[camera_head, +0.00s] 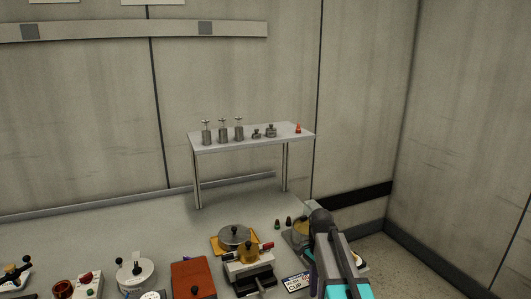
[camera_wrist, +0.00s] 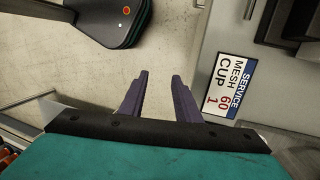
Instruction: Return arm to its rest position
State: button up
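My arm (camera_head: 338,262), with its grey links and teal part, stands at the lower right of the head view, beside the bench's right end. My gripper (camera_wrist: 158,76) shows in the wrist view as two dark purple fingers, set apart with nothing between them. Pale floor is seen beyond the fingertips. The fingers cannot be made out in the head view.
A "SERVICE MESH 60 CUP 1" label (camera_wrist: 231,85) is on a grey surface right of the fingers. The bench (camera_head: 110,222) holds an orange-red block (camera_head: 194,278) and a lidded pan (camera_head: 234,236). A raised shelf (camera_head: 225,143) carries metal weights. Walls stand behind and right.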

jog(key=s+f+n+g+b, duration=0.1)
jog(key=s+f+n, duration=0.6)
jog(key=s+f, duration=1)
jog(key=s+f+n+g+b, duration=0.2)
jog(key=s+f+n, duration=0.4)
jog(key=s+f, duration=1.2)
notch_tip(320, 180, down, 6)
jog(key=shift+d+r+n, duration=0.15)
jog(key=shift+r+n, duration=0.05)
jog(key=shift+n, duration=0.2)
